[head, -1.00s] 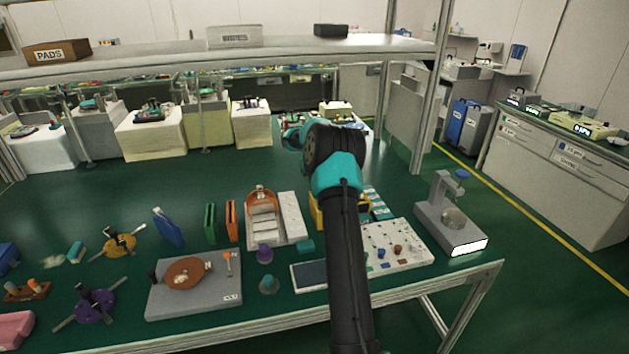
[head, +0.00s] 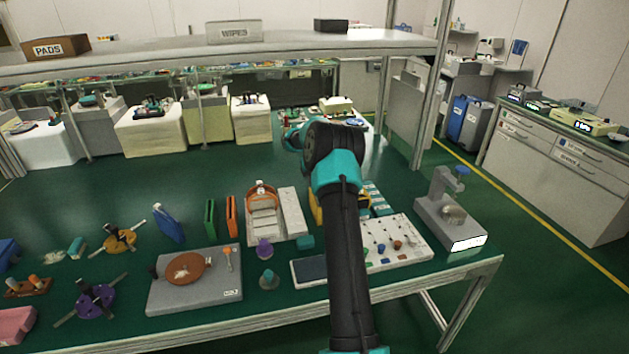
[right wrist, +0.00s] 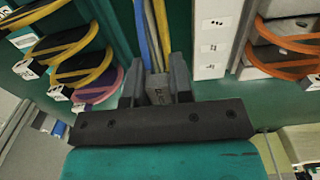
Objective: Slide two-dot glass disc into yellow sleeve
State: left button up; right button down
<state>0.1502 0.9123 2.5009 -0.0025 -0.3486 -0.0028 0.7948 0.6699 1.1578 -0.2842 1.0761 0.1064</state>
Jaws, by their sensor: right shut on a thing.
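My right gripper (right wrist: 160,90) is shut on a small grey tab (right wrist: 159,93) with dark marks, seen in the right wrist view. The tab looks like the tag of the glass disc, which is edge-on; I cannot count its dots. Just beyond the fingertips are upright thin strips, one blue and one yellow (right wrist: 161,30); the yellow one may be the yellow sleeve's edge. I cannot tell whether the disc is inside it. In the head view my right arm hides its gripper and most of a yellow object (head: 315,207). My left gripper is not in view.
The right wrist view shows yellow-rimmed discs (right wrist: 75,72) at left and an orange-rimmed rack (right wrist: 285,42) at right, close to the gripper. In the head view blue (head: 168,224), green (head: 210,218) and orange (head: 231,216) holders stand left of the rack. A shelf (head: 150,60) spans behind.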

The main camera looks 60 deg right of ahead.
jog(key=shift+f, duration=1.85)
jog(key=c, duration=0.9)
grip_release()
notch_tip(320, 180, up, 18)
jog(key=shift+f, duration=0.25)
dwell(0.4)
